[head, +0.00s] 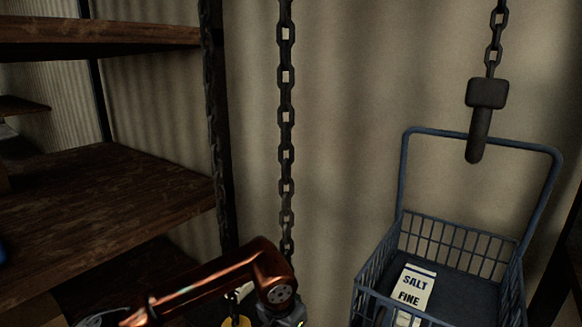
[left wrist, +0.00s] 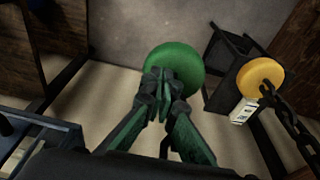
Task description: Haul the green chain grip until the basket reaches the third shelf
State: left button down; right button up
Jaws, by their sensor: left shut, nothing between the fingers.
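The round green chain grip (left wrist: 182,58) shows in the left wrist view, just beyond the fingertips of my left gripper (left wrist: 160,82). The fingers are shut with nothing between them and overlap the grip's lower edge in the picture. I cannot tell whether they touch it. The blue wire basket (head: 384,268) hangs at the right of the head view under a dark hook (head: 487,94) on a chain. The green grip is not visible in the head view. My right gripper is not in view.
Wooden shelves (head: 100,190) stand at the left, with a dark post at their edge. A dark chain (head: 286,120) hangs in the middle. A yellow grip (left wrist: 262,75) on a chain (left wrist: 290,125) hangs right of the green one, beside a dark stand (left wrist: 228,62).

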pick_arm(q)
jog(key=shift+f+b, duration=1.7)
jog(key=shift+f, duration=0.9)
jog(key=shift+r+p, duration=1.4)
jog(key=shift+r, duration=1.35)
